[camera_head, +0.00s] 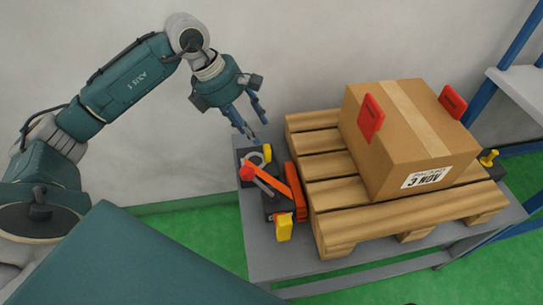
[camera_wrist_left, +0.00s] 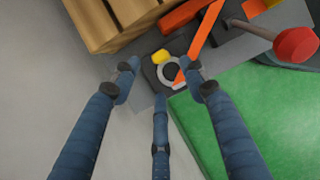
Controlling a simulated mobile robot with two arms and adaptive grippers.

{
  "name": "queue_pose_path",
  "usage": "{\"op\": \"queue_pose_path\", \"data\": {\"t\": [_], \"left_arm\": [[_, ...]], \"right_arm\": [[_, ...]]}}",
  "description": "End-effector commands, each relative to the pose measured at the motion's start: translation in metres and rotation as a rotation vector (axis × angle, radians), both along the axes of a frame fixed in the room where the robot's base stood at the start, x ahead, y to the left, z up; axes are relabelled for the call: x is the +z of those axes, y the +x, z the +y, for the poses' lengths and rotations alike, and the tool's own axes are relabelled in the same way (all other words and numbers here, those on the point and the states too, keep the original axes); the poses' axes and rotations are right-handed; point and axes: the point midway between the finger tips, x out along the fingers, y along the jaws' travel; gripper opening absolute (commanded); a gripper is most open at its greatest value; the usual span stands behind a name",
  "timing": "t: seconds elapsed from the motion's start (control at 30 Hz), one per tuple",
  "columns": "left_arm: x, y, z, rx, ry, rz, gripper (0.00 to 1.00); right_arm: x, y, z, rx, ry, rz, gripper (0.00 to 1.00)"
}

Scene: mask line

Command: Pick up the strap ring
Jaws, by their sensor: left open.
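The strap ring (camera_head: 254,158) is a pale grey ring at the back of the dark device on the grey table's left end. In the left wrist view the ring (camera_wrist_left: 164,77) lies between the fingertips as seen, at the end of an orange strap (camera_wrist_left: 203,38). My left gripper (camera_head: 256,128) has blue fingers, points down and is open and empty. In the head view it is above and slightly behind the ring, apart from it. My right gripper is in neither view.
A red-knobbed lever (camera_head: 246,173) and yellow parts (camera_head: 284,229) stand close to the ring. A wooden pallet (camera_head: 335,228) with a cardboard box (camera_head: 420,150) fills the table (camera_head: 262,262) to the right. A wall is behind; green floor (camera_head: 190,240) lies left.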

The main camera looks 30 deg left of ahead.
Motion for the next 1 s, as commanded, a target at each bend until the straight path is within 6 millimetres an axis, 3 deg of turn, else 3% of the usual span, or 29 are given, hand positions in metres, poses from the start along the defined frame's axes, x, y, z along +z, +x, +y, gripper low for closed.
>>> {"op": "queue_pose_path", "data": {"t": [0.2, 0.33, 0.53, 0.8, 1.0], "left_arm": [[-0.034, 0.007, -0.010, -0.002, 0.003, 0.004, 0.44], [-0.044, 0.010, -0.014, 0.000, 0.003, 0.003, 0.44], [-0.057, 0.013, -0.016, 0.000, 0.000, 0.004, 0.44], [-0.093, 0.023, -0.025, 0.000, 0.000, 0.004, 0.44], [-0.095, 0.024, -0.025, 0.001, 0.001, 0.001, 0.44]], "right_arm": [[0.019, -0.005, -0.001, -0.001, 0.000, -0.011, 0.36], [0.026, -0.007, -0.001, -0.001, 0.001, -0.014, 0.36], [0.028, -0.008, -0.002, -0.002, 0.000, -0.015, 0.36], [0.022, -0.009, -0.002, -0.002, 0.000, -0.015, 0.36], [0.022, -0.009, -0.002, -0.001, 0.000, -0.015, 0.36]]}}
